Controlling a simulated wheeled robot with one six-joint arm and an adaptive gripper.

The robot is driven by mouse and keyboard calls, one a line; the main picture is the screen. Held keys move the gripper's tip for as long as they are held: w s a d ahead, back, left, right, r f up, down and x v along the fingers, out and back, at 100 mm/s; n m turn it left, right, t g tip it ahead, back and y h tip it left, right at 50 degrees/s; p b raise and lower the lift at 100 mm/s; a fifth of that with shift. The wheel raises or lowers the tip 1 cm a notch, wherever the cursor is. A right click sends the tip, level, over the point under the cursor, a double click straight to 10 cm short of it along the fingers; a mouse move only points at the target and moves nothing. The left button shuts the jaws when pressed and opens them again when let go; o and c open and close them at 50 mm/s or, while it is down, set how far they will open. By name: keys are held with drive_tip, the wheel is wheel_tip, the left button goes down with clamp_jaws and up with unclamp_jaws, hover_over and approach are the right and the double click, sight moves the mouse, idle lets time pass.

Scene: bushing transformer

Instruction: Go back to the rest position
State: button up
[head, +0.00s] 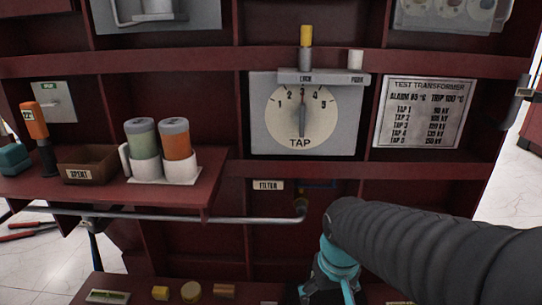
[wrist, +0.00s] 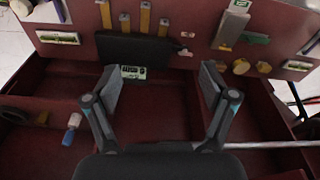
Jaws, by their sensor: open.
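My gripper (wrist: 160,86) is open in the wrist view, with its two fingers wide apart and nothing between them. Beyond the fingers are a dark red panel and a black box-like shape (wrist: 137,49) with a small label under it. In the head view my gripper (head: 333,285) shows teal at the bottom centre, in front of the lower dark red shelf. Its fingertips are partly cut off by the frame edge there. My dark ribbed arm comes in from the right and hides part of the cabinet.
A dial marked TAP (head: 301,115) is on the cabinet. A side shelf (head: 195,192) at left holds two canisters, a brown box (head: 90,165) and an orange-handled tool (head: 35,122). A grey pipe (head: 180,216) runs below it. Small parts lie on the lower shelf.

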drive_tip(key=s+d+r+m+t+p, duration=0.1)
drive_tip(key=s+d+r+t+p, duration=0.2)
drive_tip(key=s+r, duration=0.4)
wheel_tip(320, 180, up, 4)
drive_tip(key=shift+s+d+r+m+t+p, duration=0.15)
drive_tip(key=shift+d+r+m+t+p, duration=0.2)
drive_tip(key=shift+d, duration=0.35)
drive_tip(key=shift+f, duration=0.1)
